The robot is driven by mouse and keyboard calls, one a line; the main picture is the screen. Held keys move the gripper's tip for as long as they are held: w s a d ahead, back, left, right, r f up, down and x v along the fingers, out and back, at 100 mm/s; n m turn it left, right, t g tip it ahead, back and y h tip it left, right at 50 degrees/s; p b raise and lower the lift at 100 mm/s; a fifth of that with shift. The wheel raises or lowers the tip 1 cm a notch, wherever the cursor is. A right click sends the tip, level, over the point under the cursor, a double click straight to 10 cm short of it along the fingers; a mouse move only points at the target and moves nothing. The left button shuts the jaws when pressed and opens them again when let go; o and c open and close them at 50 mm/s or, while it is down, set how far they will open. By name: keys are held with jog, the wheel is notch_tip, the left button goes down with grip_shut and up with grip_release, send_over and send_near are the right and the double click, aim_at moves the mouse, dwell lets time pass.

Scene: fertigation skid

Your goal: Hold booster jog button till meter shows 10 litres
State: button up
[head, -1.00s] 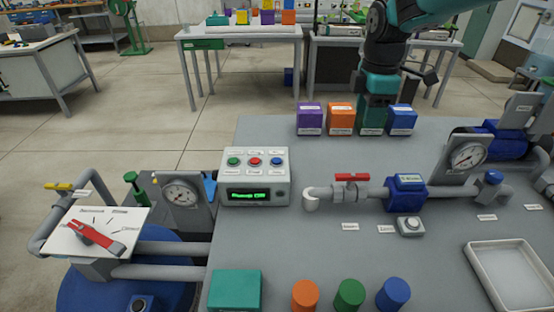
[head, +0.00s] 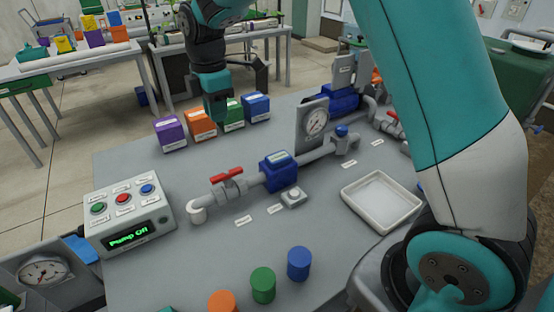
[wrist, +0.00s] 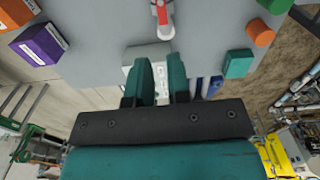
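The jog button (head: 293,197) is a pale round button on a small grey box on the grey bench, apart from my gripper. The blue meter (head: 278,170) sits on the pipe behind it; its small display is too small to read. My gripper (head: 216,112) points down above the bench's far side, in front of the coloured boxes in the head view. In the wrist view its two teal fingers (wrist: 160,65) stand apart with nothing between them. The control box (head: 129,214) shows "Pump Off" in green; it is partly hidden behind the fingers in the wrist view (wrist: 133,75).
A red-handled valve (head: 228,175) stands on the pipe left of the meter. A white tray (head: 349,198) lies right of the button. Orange, green and blue cylinders (head: 263,285) stand at the near edge. A purple box (head: 170,135) and other coloured boxes line the far edge.

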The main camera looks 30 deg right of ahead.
grip_shut()
dwell(1.4)
jog(key=shift+a, duration=0.1)
jog(key=w+a+f+t+y+p, duration=0.3)
jog(key=a+p, duration=0.4)
jog(key=a, duration=0.2)
jog(key=w+a+f+m+t+y+p, duration=0.1)
jog(key=w+a+f+t+y+p, duration=0.2)
jog(key=a+p, duration=0.4)
jog(key=a, duration=0.3)
jog(key=shift+w+a+f+t+p, duration=0.2)
jog(key=shift+a+f+t+p, duration=0.1)
jog(key=shift+t+p, duration=0.1)
jog(key=shift+f, duration=0.15)
